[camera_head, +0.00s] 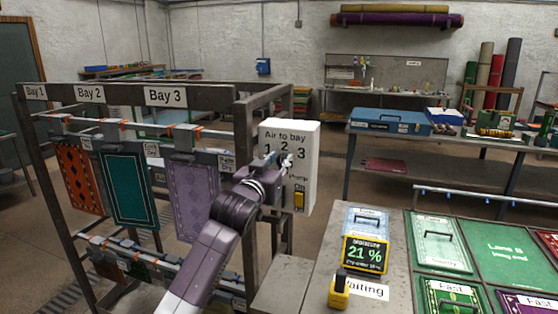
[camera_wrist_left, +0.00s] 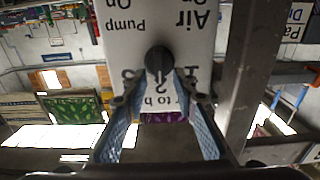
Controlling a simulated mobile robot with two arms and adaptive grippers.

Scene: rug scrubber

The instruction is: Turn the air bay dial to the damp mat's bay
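The air bay dial (camera_wrist_left: 158,62) is a black knob on a white box (camera_head: 303,190) marked "Air to bay 1 2 3". Its narrow end seems to point at the 2. My left gripper (camera_head: 280,160) is at the dial; in the wrist view its fingers (camera_wrist_left: 160,88) are open, one on each side of the knob, with gaps showing; contact is unclear. An orange mat (camera_head: 80,180), a teal mat (camera_head: 130,190) and a purple mat (camera_head: 192,203) hang under the Bay 1, Bay 2 and Bay 3 signs. No dampness shows on them. My right gripper is out of view.
A moisture meter (camera_head: 365,254) reads 21 % on the grey bench, near a "Waiting" label (camera_head: 365,290) and a yellow-black tool (camera_head: 340,291). A rack post (camera_head: 246,150) stands close beside my arm.

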